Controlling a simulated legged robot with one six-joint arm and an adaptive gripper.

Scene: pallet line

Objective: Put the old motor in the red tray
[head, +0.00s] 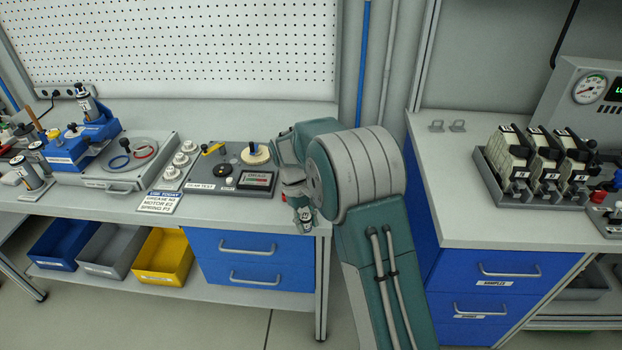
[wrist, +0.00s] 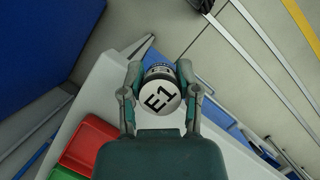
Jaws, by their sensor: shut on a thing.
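My gripper (wrist: 160,75) is shut on a small round motor (wrist: 160,101), whose white end cap reads E1. The two fingers clasp it from both sides in the wrist view. In the head view my gripper (head: 296,196) points down at the bench's right front corner, with the motor (head: 304,221) at its tips by the bench edge. The red tray (wrist: 84,145) shows at the lower left of the wrist view, apart from the motor and partly cut by my gripper's body. I cannot make out the red tray in the head view.
A green tray (wrist: 62,173) adjoins the red one. The pump test panel (head: 228,178), a sign card (head: 160,201) and a blue fixture (head: 84,138) stand on the bench. Blue drawers (head: 250,245) are below. A right-hand bench holds a grey rack (head: 530,187); a floor gap separates the benches.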

